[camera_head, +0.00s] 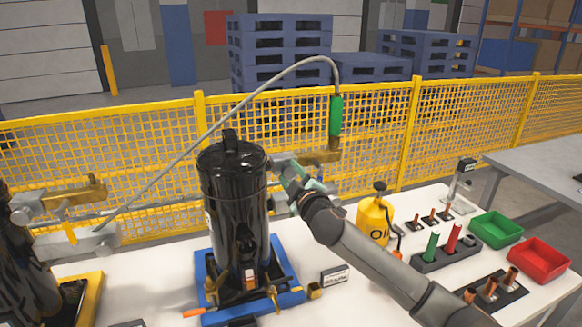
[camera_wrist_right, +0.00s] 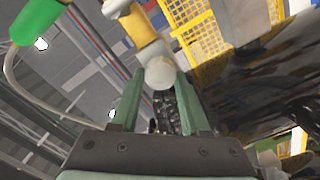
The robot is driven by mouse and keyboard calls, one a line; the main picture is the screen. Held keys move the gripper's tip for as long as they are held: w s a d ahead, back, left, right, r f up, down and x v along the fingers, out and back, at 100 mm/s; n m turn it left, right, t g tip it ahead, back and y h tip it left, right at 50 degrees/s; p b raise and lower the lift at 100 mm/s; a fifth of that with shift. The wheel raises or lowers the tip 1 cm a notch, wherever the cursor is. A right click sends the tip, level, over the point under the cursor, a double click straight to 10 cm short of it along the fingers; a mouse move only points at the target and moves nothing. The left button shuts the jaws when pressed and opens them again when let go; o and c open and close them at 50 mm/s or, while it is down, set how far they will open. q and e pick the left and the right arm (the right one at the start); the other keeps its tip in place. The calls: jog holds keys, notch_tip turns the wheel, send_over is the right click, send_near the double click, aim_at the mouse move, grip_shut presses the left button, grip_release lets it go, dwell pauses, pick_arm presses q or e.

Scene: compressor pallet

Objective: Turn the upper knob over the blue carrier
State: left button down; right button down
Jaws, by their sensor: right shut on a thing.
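A tall shiny black compressor (camera_head: 236,200) stands upright in the blue carrier (camera_head: 289,301) on the white table. A grey and brass valve fitting (camera_head: 322,157) sits at its upper right, with a green-sleeved hose (camera_head: 336,116) rising from it. My right gripper (camera_head: 287,174) is at this fitting, its arm coming from the lower right. In the wrist view its two green fingers (camera_wrist_right: 160,82) are on either side of the pale round upper knob (camera_wrist_right: 160,72), shut on it. In the head view the gripper largely hides the knob. My left gripper is not in view.
Another black compressor in a yellow carrier (camera_head: 91,300) stands at the left, with a similar fitting (camera_head: 75,197). A yellow oil can (camera_head: 375,218), a dark tool holder (camera_head: 447,254), a green bin (camera_head: 496,229) and a red bin (camera_head: 538,260) stand right. A yellow fence (camera_head: 376,130) runs behind.

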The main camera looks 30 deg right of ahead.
jog(key=n+p, duration=0.2)
jog(key=n, duration=0.4)
jog(key=shift+n+p, duration=0.3)
jog(key=shift+p, duration=0.05)
jog(key=n, duration=0.4)
jog(key=shift+f+n, duration=0.15)
jog(key=shift+n, duration=0.15)
jog(key=n, duration=0.5)
jog(key=shift+f, duration=0.1)
jog(key=shift+c, duration=1.9)
grip_release()
